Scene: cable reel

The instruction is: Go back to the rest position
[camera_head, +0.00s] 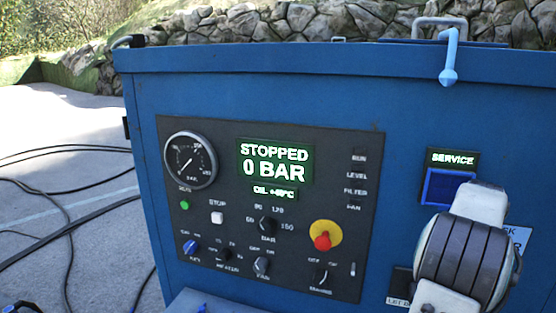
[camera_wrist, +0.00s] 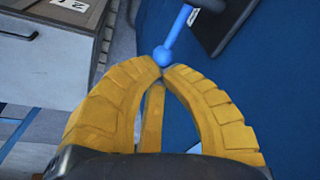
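My gripper (camera_wrist: 163,70) shows in the wrist view with its yellow ribbed fingers bowed and their tips brought together. A blue rod with a ball end (camera_wrist: 163,54) lies right at the fingertips; whether they touch it is unclear. Nothing shows held between the fingers. The head view does not show my gripper; part of my arm is at its lower right.
A blue cabinet (camera_head: 420,110) with a dark control panel (camera_head: 345,240) stands ahead. Its display (camera_head: 275,162) reads "STOPPED 0 BAR". A light blue lever (camera_head: 450,58) hangs at its top edge. Black cables (camera_head: 68,215) lie on the ground at left. A drawer unit (camera_wrist: 45,60) is left in the wrist view.

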